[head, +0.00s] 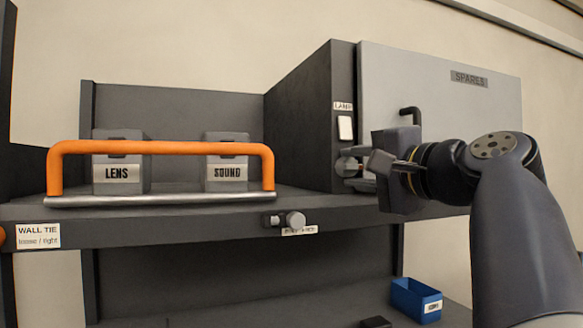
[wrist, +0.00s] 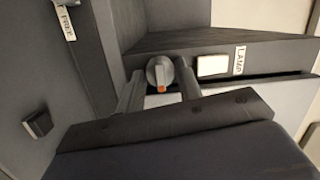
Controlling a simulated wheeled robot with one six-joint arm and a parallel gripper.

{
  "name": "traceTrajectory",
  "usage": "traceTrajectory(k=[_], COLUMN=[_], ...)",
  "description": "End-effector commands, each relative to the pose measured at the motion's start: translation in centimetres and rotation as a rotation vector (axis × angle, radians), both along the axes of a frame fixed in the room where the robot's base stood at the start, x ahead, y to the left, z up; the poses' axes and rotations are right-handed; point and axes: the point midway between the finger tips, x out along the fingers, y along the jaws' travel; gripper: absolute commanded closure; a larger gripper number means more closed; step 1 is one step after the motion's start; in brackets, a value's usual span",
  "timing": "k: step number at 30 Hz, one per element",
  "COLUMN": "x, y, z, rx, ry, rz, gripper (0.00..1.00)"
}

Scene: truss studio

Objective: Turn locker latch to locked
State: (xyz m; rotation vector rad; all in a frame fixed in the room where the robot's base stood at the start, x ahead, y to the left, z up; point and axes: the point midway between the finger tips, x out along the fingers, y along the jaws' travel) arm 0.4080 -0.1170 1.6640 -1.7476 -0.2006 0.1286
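The locker (head: 315,115) is a dark cabinet with a light grey door (head: 450,115) marked SPARES. Its latch is a round grey knob with an orange-tipped pointer, on the dark side panel under the lamp switch. The latch (head: 346,166) shows partly in the head view, and whole in the wrist view (wrist: 159,72), where the orange tip points towards my gripper's palm. My gripper (wrist: 158,88) is open, one finger on each side of the knob with gaps visible. Whether a finger touches it I cannot tell. In the head view my gripper (head: 367,164) is right at the latch.
The white lamp switch (head: 345,128) sits just above the latch. A black door handle (head: 411,114) stands out close above my gripper. An orange rail (head: 160,148) fronts the LENS (head: 118,172) and SOUND (head: 227,172) boxes. A blue bin (head: 416,300) is below.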

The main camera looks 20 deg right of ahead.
Motion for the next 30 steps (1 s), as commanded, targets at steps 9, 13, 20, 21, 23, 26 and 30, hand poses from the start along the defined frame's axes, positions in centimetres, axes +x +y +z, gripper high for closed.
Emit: traceTrajectory(k=[9,13,20,21,23,26,30], x=[0.0,0.0,-1.2,-1.7,-2.4,-3.6,-5.2], y=[0.0,0.0,-0.4,-0.5,-0.7,-0.9,-1.2], z=[0.0,0.0,-0.2,-0.2,-0.3,-0.3,-0.3], rx=[-0.001,-0.001,-0.001,-0.001,-0.002,-0.001,-0.003], ry=[0.001,0.001,-0.001,0.000,0.000,0.000,-0.001], rz=[0.000,0.000,-0.004,-0.005,-0.005,-0.006,-0.007], gripper=[0.49,0.49,0.49,0.49,0.49,0.49,0.49])
